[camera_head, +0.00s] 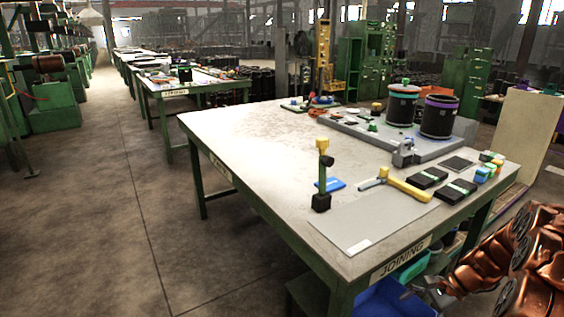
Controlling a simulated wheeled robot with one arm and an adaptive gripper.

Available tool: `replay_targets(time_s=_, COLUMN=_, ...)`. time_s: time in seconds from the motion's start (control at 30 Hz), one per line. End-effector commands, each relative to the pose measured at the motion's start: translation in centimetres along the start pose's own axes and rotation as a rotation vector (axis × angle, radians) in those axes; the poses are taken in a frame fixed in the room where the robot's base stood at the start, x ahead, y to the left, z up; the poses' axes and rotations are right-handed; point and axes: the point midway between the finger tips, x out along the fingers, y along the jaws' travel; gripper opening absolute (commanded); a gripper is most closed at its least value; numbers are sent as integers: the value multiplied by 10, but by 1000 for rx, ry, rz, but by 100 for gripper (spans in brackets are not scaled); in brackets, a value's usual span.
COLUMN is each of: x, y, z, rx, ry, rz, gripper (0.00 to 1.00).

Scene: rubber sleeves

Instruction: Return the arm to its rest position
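My arm (530,255), glossy copper-brown, is folded at the lower right, in front of the table's right front corner and partly cut off by the picture edge. What looks like my gripper (430,288) is at its left end, low beside the table's front edge and below the tabletop. It is small and dark there, and I cannot tell whether its fingers are open or shut. I see nothing clearly held in it.
The table (240,130) labelled JOINING is close by. On it are a grey mat (375,220), a yellow-handled hammer (405,188), an upright yellow-topped tool (322,175), black boxes and two black drums (438,117). A blue bin (390,300) is below. Floor at left is clear.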

Motion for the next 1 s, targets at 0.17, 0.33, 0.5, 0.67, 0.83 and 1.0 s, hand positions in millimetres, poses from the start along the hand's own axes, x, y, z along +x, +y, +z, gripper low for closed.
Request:
replay_targets(time_s=0.17, x=-24, y=2, z=70, rx=-141, ry=34, rz=71, gripper=100)
replay_targets(time_s=0.33, x=-39, y=10, z=123, rx=-266, ry=64, rz=134, gripper=100)
replay_targets(time_s=0.5, x=-55, y=22, z=172, rx=-385, ry=96, rz=193, gripper=100)
replay_targets(time_s=0.67, x=-69, y=38, z=217, rx=-500, ry=127, rz=253, gripper=100)
replay_targets(time_s=0.83, x=-85, y=61, z=261, rx=-625, ry=159, rz=321, gripper=100)
replay_targets(time_s=1.0, x=-101, y=85, z=301, rx=-748, ry=192, rz=384, gripper=100)
